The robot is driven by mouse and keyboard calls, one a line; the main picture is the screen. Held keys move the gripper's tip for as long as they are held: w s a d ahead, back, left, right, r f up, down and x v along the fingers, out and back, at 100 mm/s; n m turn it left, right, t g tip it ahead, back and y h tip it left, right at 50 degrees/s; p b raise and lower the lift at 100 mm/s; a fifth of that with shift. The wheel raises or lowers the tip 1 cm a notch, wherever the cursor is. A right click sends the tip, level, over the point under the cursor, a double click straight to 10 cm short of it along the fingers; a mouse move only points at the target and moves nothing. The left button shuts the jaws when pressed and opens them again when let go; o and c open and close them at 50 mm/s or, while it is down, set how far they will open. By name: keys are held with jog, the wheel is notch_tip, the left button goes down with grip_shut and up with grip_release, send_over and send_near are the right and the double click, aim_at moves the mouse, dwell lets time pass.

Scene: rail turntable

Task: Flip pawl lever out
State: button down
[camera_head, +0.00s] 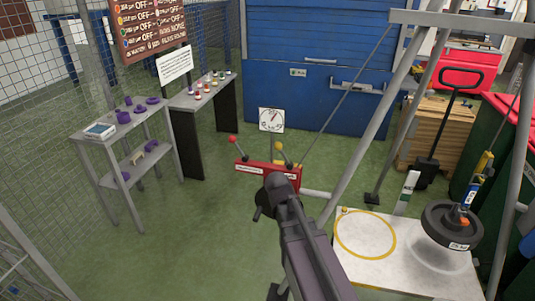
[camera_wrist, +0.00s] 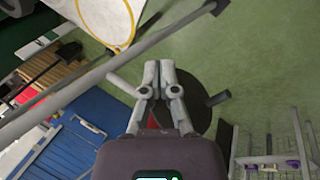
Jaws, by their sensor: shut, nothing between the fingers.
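A red labelled box (camera_head: 250,168) stands mid-floor in the head view. It carries a lever with a red knob (camera_head: 233,138) and one with a yellow knob (camera_head: 279,146). I cannot tell which part, if any, is the pawl lever. My gripper (camera_wrist: 158,68) shows in the wrist view with its two fingers together and nothing between them. Below it is a dark round disc (camera_wrist: 196,118) with a stubby handle (camera_wrist: 216,98). A bit of red shows behind the fingers. In the head view my own arm hides the fingertips and part of the box.
A sloping grey frame leg (camera_head: 362,135) rises right of the box; it crosses the wrist view too. A white platform (camera_head: 350,270) with a yellow ring and a hanging black weight (camera_head: 450,222) stand at right. Grey shelves (camera_head: 103,140) stand at left. Green floor between is clear.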

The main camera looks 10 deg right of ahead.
jog(key=w+a+r+n+t+h+b, duration=0.1)
jog(key=w+a+n+t+h+b, duration=0.15)
jog(key=w, duration=0.45)
jog(key=w+a+r+n+t+h+b, duration=0.1)
jog(key=w+a+h+b, duration=0.1)
jog(key=w+h+b, duration=0.3)
jog(key=w+a+r+n+t+h+b, duration=0.1)
jog(key=w+a+r+t+h, duration=0.1)
jog(key=w+a, duration=0.3)
jog(key=w+a+r+n+t+h+b, duration=0.1)
jog(key=w+a+r+t, duration=0.3)
jog(key=a, duration=0.4)
jog(key=shift+w+a+r+n+h, duration=0.3)
jog(key=shift+w+n+h, duration=0.15)
jog(key=shift+w+n, duration=0.3)
jog(key=shift+d, duration=0.15)
jog(key=s+d+p+x, duration=0.1)
jog(key=s+x, duration=0.1)
jog(key=x, duration=1)
jog(key=shift+d+r, duration=0.35)
jog(key=shift+d, duration=0.15)
jog(key=shift+w+t, duration=0.1)
jog(key=shift+t, duration=0.15)
